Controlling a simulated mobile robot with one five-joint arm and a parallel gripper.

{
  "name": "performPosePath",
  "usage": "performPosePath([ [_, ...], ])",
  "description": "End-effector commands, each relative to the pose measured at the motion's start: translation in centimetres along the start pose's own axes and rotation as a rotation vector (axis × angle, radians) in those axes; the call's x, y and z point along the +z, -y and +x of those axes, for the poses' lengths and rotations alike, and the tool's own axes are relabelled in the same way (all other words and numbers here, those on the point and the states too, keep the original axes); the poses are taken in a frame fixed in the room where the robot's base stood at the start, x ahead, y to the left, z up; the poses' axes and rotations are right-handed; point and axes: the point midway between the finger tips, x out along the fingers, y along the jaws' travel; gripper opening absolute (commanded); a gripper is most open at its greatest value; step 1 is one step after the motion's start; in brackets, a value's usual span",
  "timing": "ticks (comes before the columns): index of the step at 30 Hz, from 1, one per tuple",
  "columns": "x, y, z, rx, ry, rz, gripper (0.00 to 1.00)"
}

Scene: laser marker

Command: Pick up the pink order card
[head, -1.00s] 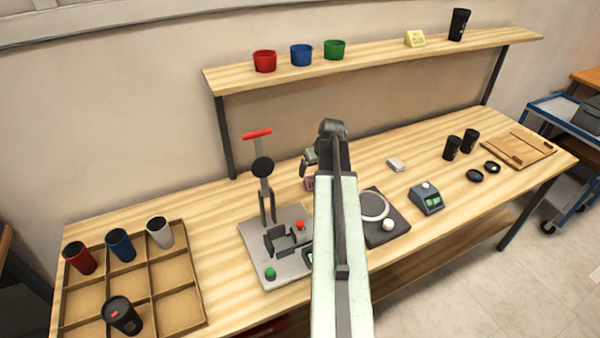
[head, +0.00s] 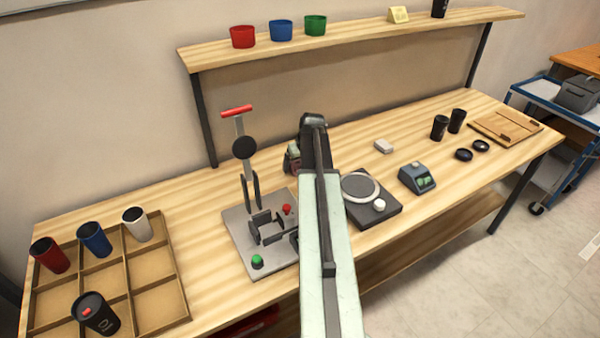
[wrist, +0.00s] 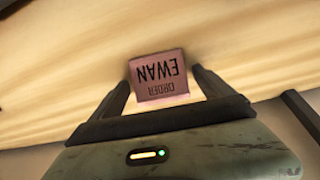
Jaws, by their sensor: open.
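The pink order card (wrist: 159,78) shows in the wrist view, with "ORDER EWAN" in dark letters that appear upside down. It is against the light wood tabletop. My gripper (wrist: 160,84) is open, with one dark finger on each side of the card. The card lies between the fingertips; I cannot tell whether either finger touches it. In the head view, my gripper (head: 293,157) is partly behind my arm, right of the lever press, and the card cannot be clearly made out there.
The press (head: 262,230) stands left of my arm. A round-plated scale (head: 374,208) and a small blue-grey device (head: 417,178) are to the right. A divided tray (head: 165,285) with cups is at the left. A shelf (head: 360,45) runs above the back.

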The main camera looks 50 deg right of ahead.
Motion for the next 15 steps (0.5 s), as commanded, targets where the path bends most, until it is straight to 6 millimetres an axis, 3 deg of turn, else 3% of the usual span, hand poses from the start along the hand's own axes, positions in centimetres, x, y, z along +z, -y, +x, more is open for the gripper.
performPosePath([
  [4, -0.07, 0.05, -0.22, 0.0, 0.0, 0.0, 0.88],
  [11, -0.08, 0.09, -0.22, 0.0, 0.0, -0.001, 0.25],
  [15, -0.09, 0.12, -0.22, -0.001, 0.0, -0.001, 0.25],
])
